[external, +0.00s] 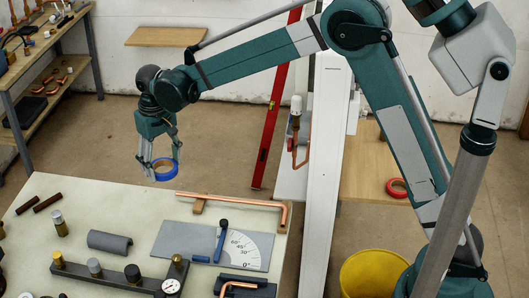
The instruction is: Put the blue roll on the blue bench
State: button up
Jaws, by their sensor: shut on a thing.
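The blue roll (165,177) is a small ring of tape with a tan inner core. My gripper (160,168) points down and is shut on the blue roll, with its fingers at the ring's left side and top. The roll hangs in the air near the back edge of the pale table in the picture; its exact height is hard to tell. No bench that is clearly blue shows in this view.
The pale table (45,232) carries a grey angle plate (182,240), a copper pipe (247,202), a grey half-pipe (110,242) and a dark manifold with a gauge. A red roll (397,188) lies on a wooden surface at right. A yellow bucket (372,275) stands near my base.

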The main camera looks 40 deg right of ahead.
jog(key=s+a+p, duration=0.1)
jog(key=a, duration=1)
jog(key=f, duration=0.5)
jog(key=shift+s+a+f, duration=0.1)
jog(key=shift+a+f, duration=0.2)
jog(key=shift+a, duration=0.05)
send_over(140, 225)
jog(key=shift+f, duration=3.15)
jog(key=shift+f, duration=1.85)
jog(key=shift+f, duration=0.15)
